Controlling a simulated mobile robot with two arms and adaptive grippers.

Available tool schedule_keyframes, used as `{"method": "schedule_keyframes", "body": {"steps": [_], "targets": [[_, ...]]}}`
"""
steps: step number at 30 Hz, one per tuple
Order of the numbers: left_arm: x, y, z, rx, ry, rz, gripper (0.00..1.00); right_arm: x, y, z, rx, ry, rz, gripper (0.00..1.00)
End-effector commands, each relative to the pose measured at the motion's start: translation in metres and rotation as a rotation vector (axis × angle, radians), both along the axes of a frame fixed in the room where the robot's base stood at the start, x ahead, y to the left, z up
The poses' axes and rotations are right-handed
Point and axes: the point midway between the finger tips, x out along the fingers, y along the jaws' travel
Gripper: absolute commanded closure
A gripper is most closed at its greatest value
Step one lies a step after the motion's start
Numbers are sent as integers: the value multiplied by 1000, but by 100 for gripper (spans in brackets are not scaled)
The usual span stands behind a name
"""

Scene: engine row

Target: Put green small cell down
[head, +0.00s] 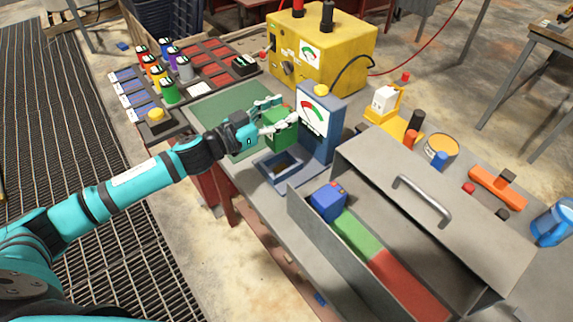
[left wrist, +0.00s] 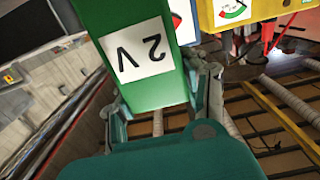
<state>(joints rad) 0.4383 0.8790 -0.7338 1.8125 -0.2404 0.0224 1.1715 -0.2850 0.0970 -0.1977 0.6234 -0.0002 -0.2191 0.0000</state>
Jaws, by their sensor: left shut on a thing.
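My left gripper (head: 268,115) is shut on a green block-shaped cell (head: 281,134). In the left wrist view the green cell (left wrist: 133,45) bears a white label reading "2 V", and the left gripper's fingers (left wrist: 160,98) are on either side of it. The cell is beside a blue-grey tester (head: 318,128) with a dial, above or near the tester's open-topped cradle (head: 264,168). I cannot tell whether the cell touches the tester. My right gripper is in neither view.
A grey metal box (head: 303,217) at front right has green and red sections, with a blue cell (head: 328,201) at one end. A green mat (head: 215,102) lies behind my gripper. A yellow machine (head: 335,50) and a rack of coloured cylinders (head: 168,92) stand farther back.

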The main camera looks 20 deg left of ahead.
Motion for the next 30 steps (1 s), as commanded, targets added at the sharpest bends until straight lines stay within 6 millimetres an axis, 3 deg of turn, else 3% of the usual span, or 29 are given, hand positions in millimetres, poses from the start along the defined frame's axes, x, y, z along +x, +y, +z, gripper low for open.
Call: {"method": "schedule_keyframes", "body": {"steps": [5,9,21,30], "targets": [[0,-1,2,-2,-5,-1,100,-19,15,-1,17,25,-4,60],[0,-1,-13,-5,-1,-1,100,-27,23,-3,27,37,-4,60],[0,-1,-58,-5,-3,-1,100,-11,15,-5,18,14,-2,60],[0,-1,-92,-4,-5,-1,100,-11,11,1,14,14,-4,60]]}}
